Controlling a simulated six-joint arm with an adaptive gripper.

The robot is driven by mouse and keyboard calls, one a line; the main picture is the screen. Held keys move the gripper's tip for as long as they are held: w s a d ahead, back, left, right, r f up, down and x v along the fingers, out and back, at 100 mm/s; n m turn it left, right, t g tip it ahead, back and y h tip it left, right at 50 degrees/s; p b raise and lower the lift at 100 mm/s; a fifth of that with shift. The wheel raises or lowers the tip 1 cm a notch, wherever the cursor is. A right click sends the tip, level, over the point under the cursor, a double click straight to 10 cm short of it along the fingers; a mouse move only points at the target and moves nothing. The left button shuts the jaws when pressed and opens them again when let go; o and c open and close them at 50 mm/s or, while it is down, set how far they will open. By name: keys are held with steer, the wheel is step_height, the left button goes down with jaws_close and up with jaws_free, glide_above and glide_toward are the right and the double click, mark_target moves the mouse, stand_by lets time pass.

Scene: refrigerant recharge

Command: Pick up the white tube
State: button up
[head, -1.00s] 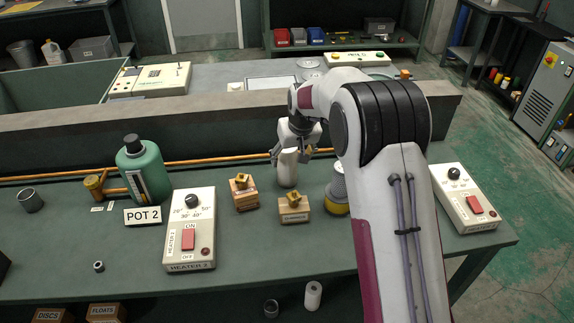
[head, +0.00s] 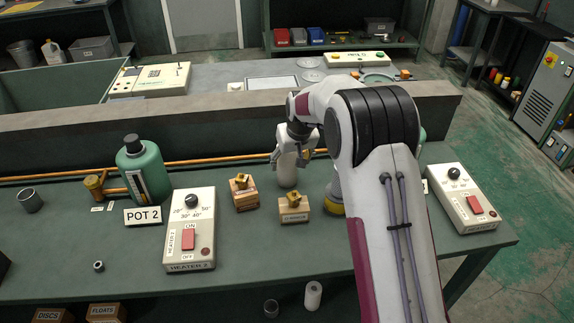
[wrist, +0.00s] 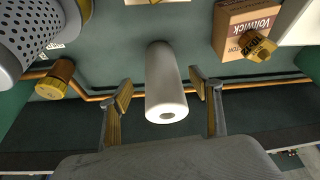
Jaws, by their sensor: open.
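The white tube (head: 288,170) stands upright on the green bench behind the two small wooden boxes. In the wrist view the white tube (wrist: 166,85) has its open end toward the camera and lies between my two fingers. My gripper (head: 291,158) is over the tube's upper part. In the wrist view my gripper (wrist: 162,90) is open, with one yellow-padded finger on each side of the tube. A gap shows on both sides, so the fingers do not appear to touch it.
Near the tube are two wooden boxes with brass fittings (head: 294,209) (head: 244,193) and a yellow-based perforated cylinder (head: 335,203), partly hidden by my arm. A copper pipe (head: 220,160) runs behind. The heater box (head: 189,230) and green bottle (head: 144,170) stand left.

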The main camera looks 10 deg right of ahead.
steer(key=shift+w+a+f, duration=0.15)
steer(key=shift+w+f, duration=0.4)
steer(key=shift+f, duration=0.1)
steer(key=shift+w+a+f, duration=0.15)
steer(key=shift+w+f, duration=0.35)
steer(key=shift+f, duration=0.15)
steer(key=shift+x, duration=0.95)
steer(key=shift+c, duration=0.3)
steer(key=c, duration=1.3)
